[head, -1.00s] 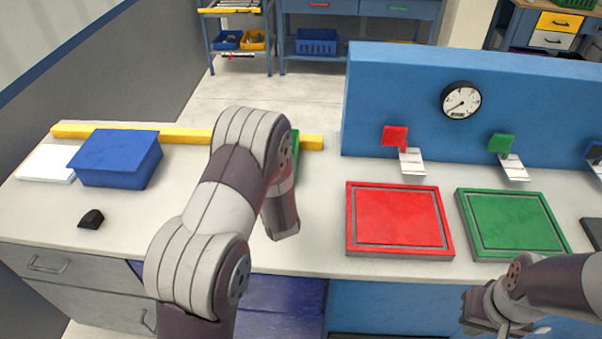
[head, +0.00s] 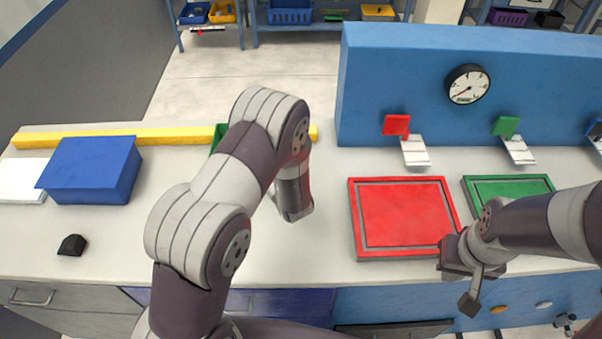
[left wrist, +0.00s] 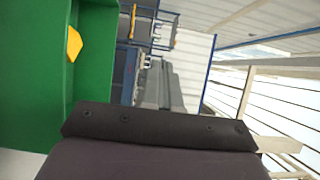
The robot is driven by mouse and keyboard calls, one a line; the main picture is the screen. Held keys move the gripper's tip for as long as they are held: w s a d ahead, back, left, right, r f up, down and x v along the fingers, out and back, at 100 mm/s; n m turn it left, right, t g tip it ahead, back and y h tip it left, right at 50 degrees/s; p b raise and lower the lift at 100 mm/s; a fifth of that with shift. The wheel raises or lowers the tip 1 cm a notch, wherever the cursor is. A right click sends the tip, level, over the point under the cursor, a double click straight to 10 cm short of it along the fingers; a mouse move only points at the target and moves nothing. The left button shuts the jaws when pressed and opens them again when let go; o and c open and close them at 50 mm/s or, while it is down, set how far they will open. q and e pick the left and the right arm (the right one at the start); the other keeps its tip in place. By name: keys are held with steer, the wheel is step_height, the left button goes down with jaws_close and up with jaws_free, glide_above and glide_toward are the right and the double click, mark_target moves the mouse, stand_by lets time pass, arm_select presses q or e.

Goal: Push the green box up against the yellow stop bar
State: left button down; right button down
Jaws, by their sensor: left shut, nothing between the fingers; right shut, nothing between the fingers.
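The green box (head: 219,137) is mostly hidden behind my left arm in the head view; a strip shows at the yellow stop bar (head: 170,136). Whether it touches the bar I cannot tell. In the left wrist view the green box (left wrist: 30,80) fills the left side, close to my left gripper (left wrist: 158,127), which shows as a dark, shut bar along the bottom. Whether they touch is unclear. My right gripper (head: 467,285) is shut and empty in front of the red tray.
A blue box (head: 90,170), a white slab (head: 22,180) and a small black object (head: 72,245) lie at left. A red tray (head: 400,220) and a green tray (head: 507,187) lie at right, before a blue panel (head: 400,80) with a gauge. The counter's front middle is clear.

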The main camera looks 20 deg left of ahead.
arm_select(q)
steer(key=d+p, duration=0.2)
steer(key=d, duration=1.1)
step_height(320, 180, down, 10)
steer(key=shift+d+r, duration=0.1)
steer(key=shift+r, duration=0.05)
steer(key=shift+a, duration=0.55)
steer(key=shift+a, duration=0.65)
steer(key=shift+s+a, duration=0.1)
steer(key=shift+a, duration=0.15)
